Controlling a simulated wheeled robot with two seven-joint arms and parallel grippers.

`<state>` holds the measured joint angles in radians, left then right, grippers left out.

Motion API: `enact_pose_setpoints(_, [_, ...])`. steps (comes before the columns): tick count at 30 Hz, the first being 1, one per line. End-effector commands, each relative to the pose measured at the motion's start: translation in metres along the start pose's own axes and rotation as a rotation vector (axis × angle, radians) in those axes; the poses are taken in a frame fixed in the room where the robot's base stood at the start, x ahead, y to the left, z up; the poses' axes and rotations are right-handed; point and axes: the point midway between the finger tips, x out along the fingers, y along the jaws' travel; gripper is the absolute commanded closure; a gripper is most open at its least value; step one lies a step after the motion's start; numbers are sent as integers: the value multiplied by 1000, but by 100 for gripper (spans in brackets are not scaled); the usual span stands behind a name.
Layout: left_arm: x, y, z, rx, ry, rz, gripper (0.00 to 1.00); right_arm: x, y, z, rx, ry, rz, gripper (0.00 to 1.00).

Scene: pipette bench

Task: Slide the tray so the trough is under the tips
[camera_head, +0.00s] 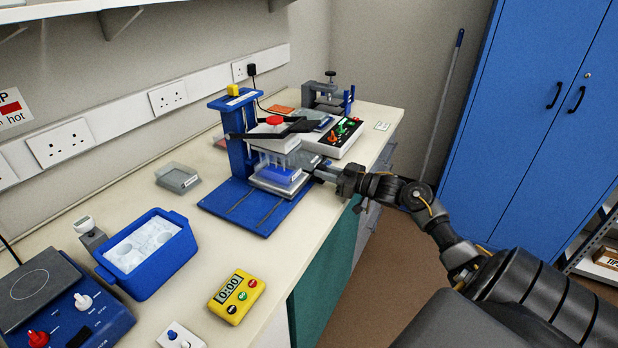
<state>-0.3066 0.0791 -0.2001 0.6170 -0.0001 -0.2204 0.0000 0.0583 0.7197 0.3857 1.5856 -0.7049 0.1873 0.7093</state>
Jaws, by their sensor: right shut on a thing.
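The blue pipetting stand (239,155) stands on the bench with a grey head with a red knob (275,120). A row of pale tips (267,160) hangs under the head. Below the tips, a grey tray (265,184) sits on the blue base and carries a blue block (281,175), perhaps the trough; it is too small to tell. My right gripper (319,171) reaches in from the right and is shut at the tray's right side, seemingly on the tray. The fingertips are partly hidden. My left gripper is out of view.
A blue ice box (147,254), a yellow timer (237,297) and a grey lidded box (177,178) stand left and in front of the stand. A white device with coloured knobs (345,135) is close behind. The bench's front edge runs just below my right gripper.

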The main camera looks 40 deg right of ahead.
Motion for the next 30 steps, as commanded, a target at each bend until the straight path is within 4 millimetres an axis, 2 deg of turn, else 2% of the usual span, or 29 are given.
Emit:
enact_pose_setpoints(5, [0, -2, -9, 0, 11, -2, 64, -1, 3, -1, -3, -1, 9, 100])
enact_pose_setpoints(6, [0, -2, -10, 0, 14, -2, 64, -1, 4, -1, -3, -1, 9, 76])
enact_pose_setpoints(10, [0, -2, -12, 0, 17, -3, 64, 1, 2, -1, -2, 0, 6, 59])
enact_pose_setpoints(20, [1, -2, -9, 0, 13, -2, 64, 2, 0, -1, -2, 0, -1, 58])
enact_pose_setpoints(23, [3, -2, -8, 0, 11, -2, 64, -8, 0, 1, -2, -1, 0, 58])
enact_pose_setpoints(30, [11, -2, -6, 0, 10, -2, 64, -55, -1, 2, -3, -4, -1, 58])
